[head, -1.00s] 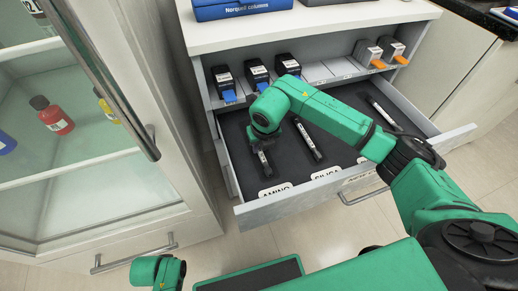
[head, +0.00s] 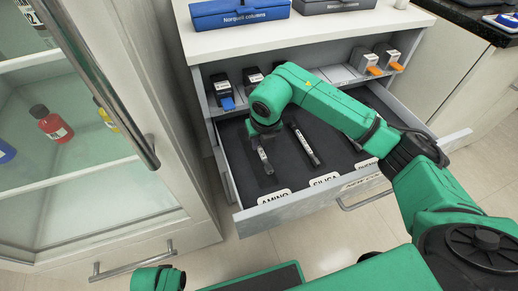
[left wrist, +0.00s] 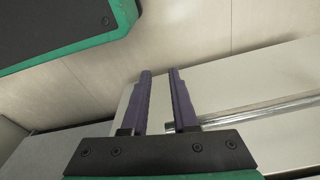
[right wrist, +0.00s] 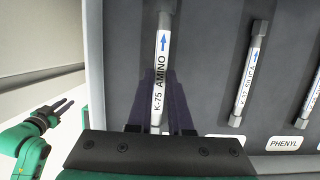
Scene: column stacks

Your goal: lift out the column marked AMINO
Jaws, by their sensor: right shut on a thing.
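The AMINO column (right wrist: 161,62) is a thin white-labelled tube with dark ends and a blue arrow. In the head view the AMINO column (head: 265,160) hangs tilted below my right gripper (head: 262,143), over the left part of the open drawer (head: 290,215). It looks slightly raised off the dark drawer floor, though the gap is hard to judge. The AMINO label (head: 275,197) is at the drawer's front. My left gripper (left wrist: 162,75) is open and empty, away from the drawer.
The SILICA column (head: 305,145) lies in the drawer just right of the AMINO column, apart from it. A glass-doored cabinet (head: 100,150) stands close on the left. A blue case (head: 238,14) sits on the counter.

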